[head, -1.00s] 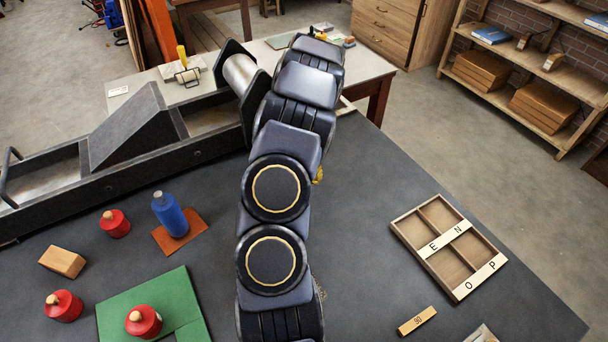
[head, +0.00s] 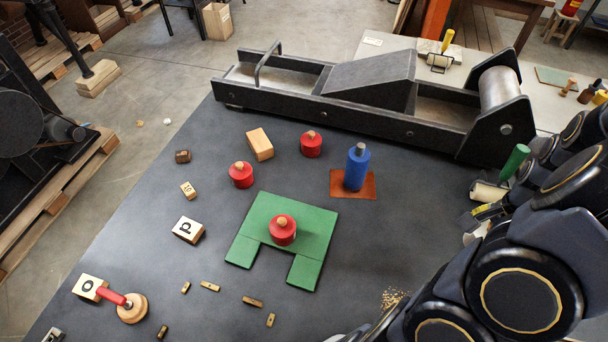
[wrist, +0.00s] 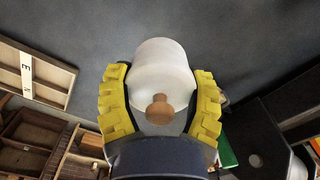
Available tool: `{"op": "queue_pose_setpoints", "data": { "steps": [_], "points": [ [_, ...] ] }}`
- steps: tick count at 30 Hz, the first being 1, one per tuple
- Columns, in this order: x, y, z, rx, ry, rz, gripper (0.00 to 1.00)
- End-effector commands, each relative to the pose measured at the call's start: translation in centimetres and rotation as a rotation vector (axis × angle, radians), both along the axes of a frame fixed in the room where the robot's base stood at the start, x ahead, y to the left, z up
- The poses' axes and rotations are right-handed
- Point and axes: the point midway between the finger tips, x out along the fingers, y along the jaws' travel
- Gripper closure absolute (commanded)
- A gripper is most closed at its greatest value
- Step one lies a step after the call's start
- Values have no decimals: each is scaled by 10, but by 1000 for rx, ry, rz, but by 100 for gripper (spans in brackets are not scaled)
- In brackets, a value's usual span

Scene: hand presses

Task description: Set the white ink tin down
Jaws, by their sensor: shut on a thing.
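The white ink tin (wrist: 162,62) is a white cylinder with a wooden knob, seen close up in the wrist view. My gripper (wrist: 160,84) has its yellow-padded fingers on both sides of it, shut on it. In the head view my gripper (head: 487,212) is at the right edge, largely covered by my arm. Only a pale bit there looks like the tin. The wrist view has dark grey surface behind the tin; I cannot tell whether its base touches it.
Red tins (head: 311,145) stand on the bench, one on a green mat (head: 262,213). A blue bottle (head: 356,168) stands on a brown pad (head: 337,184). A black press (head: 335,118) lies along the back. A green-handled roller (head: 514,162) is near my gripper. A compartment tray (wrist: 68,145) is at left.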

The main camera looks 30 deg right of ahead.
Motion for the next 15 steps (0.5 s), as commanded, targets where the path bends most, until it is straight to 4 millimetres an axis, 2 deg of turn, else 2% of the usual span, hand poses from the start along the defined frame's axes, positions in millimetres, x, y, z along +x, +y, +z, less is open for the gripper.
{"op": "queue_pose_setpoints", "data": {
  "steps": [5, 11, 15],
  "points": [
    [31, 5, 0, -1, 0, 85, 75],
    [111, 29, 2, -4, -1, 298, 75],
    [168, 62, 3, -4, 0, 462, 75]
  ]
}}
